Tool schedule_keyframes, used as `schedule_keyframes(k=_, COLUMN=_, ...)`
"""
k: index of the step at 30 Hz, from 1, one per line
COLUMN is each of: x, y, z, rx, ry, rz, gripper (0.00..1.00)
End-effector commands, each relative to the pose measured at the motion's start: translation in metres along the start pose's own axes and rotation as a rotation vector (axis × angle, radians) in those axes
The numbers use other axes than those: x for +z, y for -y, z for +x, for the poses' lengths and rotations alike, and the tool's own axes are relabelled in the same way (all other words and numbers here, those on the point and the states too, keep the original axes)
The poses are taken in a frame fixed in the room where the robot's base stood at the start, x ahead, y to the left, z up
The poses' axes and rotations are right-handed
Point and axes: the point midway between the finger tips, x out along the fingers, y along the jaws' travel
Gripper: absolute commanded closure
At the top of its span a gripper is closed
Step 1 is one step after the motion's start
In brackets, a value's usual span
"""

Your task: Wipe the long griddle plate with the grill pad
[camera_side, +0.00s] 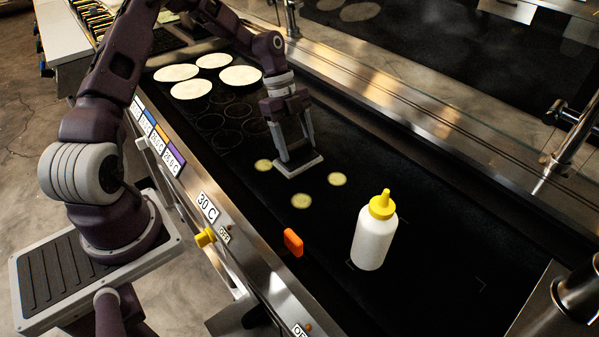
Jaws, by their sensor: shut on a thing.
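The long black griddle plate (420,185) runs diagonally from the upper left to the lower right. My gripper (296,158) points down over its middle. It is shut on a flat, light grey pad (299,167), which looks like the grill pad. The pad is at or just above the plate surface; I cannot tell if it touches. Three small yellowish round spots lie around the pad: one to its left (263,165), one to its right (338,179) and one nearer the front (300,201).
A white bottle with a yellow cap (375,235) stands upright to the right. A small orange block (293,242) is at the front edge, by the steel rail (240,245). Several pale tortillas (191,88) and faint dark rings (228,118) lie at the upper left.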

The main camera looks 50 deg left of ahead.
Motion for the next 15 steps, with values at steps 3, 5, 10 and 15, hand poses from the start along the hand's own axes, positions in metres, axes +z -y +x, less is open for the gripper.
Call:
schedule_keyframes(k=3, x=0.013, y=0.002, z=-0.005, rx=-0.001, ry=0.000, rz=-0.003, gripper=0.82)
schedule_keyframes(k=5, x=0.019, y=0.004, z=-0.007, rx=-0.001, ry=0.000, rz=-0.002, gripper=0.82)
schedule_keyframes(k=10, x=0.031, y=0.005, z=-0.010, rx=0.001, ry=0.000, rz=-0.002, gripper=0.82)
schedule_keyframes(k=15, x=0.030, y=0.005, z=-0.009, rx=0.002, ry=0.002, rz=0.000, gripper=0.82)
